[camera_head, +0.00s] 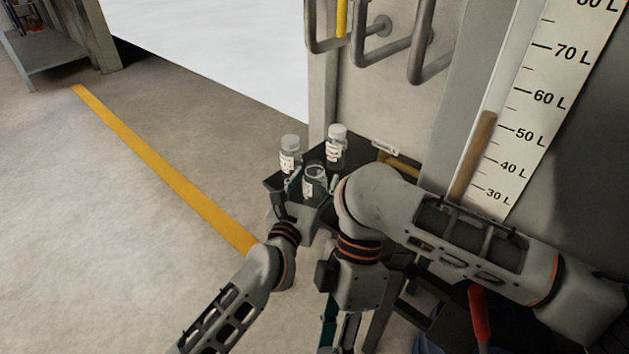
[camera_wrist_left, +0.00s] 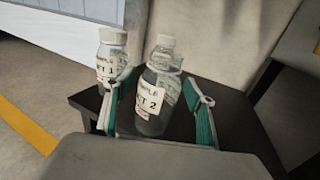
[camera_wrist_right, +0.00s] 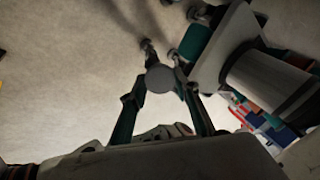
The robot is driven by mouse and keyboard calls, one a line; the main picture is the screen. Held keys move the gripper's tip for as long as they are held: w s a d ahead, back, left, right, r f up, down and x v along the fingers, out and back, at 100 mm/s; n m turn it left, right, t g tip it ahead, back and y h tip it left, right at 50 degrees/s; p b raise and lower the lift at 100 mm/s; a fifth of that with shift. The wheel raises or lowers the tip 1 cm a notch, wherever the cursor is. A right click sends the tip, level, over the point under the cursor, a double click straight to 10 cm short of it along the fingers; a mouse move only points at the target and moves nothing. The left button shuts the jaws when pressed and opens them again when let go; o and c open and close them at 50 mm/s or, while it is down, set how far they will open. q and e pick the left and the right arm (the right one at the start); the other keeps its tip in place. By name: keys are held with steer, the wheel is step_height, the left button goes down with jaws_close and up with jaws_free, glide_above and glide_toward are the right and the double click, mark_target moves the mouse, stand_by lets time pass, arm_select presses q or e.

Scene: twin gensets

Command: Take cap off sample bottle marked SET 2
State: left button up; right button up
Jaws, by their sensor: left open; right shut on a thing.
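The SET 2 sample bottle (camera_wrist_left: 149,103) stands upright and clear on a dark stand, its label facing my left wrist camera. In the head view the bottle (camera_head: 314,182) shows an open rim with no cap. My left gripper (camera_wrist_left: 158,112) is open, with one finger on each side of this bottle; it also shows in the head view (camera_head: 305,192). My right gripper (camera_wrist_right: 160,84) is shut on a round grey cap (camera_wrist_right: 160,78). In the head view that gripper points down, low in the picture, away from the bottles.
The capped SET 1 bottle (camera_wrist_left: 110,62) stands to the left. Another capped bottle (camera_head: 336,145) stands behind. The dark stand (camera_wrist_left: 90,100) is small and close to the wall. Pipe handles, a litre gauge (camera_head: 540,100) and a red handle (camera_head: 479,315) are on the right.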

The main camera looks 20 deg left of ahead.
arm_select(q)
steer(key=s, duration=1.2)
steer(key=shift+d+r+p, duration=0.15)
steer(key=shift+d+p, duration=0.1)
steer(key=shift+p, duration=0.2)
arm_select(e)
steer(key=shift+w+r, duration=0.2)
steer(key=shift+r, duration=0.45)
steer(key=shift+w+r, duration=0.15)
steer(key=shift+r, duration=0.45)
